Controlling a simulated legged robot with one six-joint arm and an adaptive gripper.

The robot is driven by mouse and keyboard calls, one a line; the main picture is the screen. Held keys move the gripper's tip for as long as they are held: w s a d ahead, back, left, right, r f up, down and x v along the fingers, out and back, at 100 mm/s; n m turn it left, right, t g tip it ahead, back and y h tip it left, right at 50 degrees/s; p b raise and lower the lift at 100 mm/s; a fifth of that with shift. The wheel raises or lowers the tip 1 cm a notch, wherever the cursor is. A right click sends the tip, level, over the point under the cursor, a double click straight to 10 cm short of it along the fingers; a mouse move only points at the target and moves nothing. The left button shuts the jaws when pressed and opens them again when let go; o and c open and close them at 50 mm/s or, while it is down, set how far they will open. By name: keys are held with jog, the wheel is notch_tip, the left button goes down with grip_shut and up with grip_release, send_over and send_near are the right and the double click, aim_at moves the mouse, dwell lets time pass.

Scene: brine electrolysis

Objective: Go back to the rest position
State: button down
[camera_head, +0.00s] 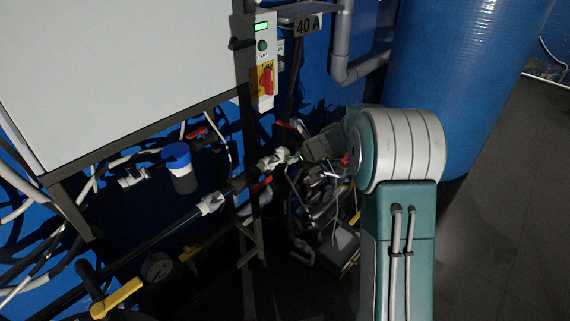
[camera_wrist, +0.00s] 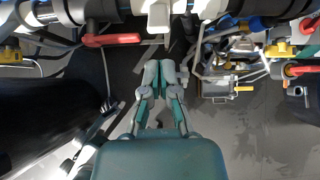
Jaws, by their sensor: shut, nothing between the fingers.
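My gripper shows in the wrist view (camera_wrist: 162,68), its two grey-and-green fingers together and nothing between them. The fingertips point at a white fitting (camera_wrist: 158,16) on a dark pipe at the top of that view and look close to it; I cannot tell whether they touch. In the head view my arm reaches away from me toward the pipework, and its elbow and forearm largely hide the gripper. A white valve fitting (camera_head: 273,158) is on the dark pipe just left of the arm's far end.
Red-handled valves (camera_wrist: 110,40) and yellow handles (camera_wrist: 281,49) lie close around the gripper. A grey cabinet (camera_head: 120,75), a control box with a red switch (camera_head: 265,80) and a large blue tank (camera_head: 455,75) stand near the arm. Bare floor (camera_head: 500,220) is at the right.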

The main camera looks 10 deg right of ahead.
jog(key=v, duration=0.5)
jog(key=shift+s+r, duration=0.1)
jog(key=s+a+r+n+g+h, duration=0.1)
jog(key=s+a+r+n, duration=0.2)
jog(key=s+r+n, duration=0.35)
jog(key=s+a+r+n+g, duration=0.1)
jog(key=s+a+r+n, duration=0.3)
jog(key=s+n, duration=0.5)
jog(key=s+d+n+h, duration=0.1)
jog(key=s+n+h, duration=0.3)
jog(key=s+n, duration=0.9)
jog(key=s, duration=0.8)
jog(key=shift+r+n, duration=0.35)
jog(key=shift+r, duration=0.05)
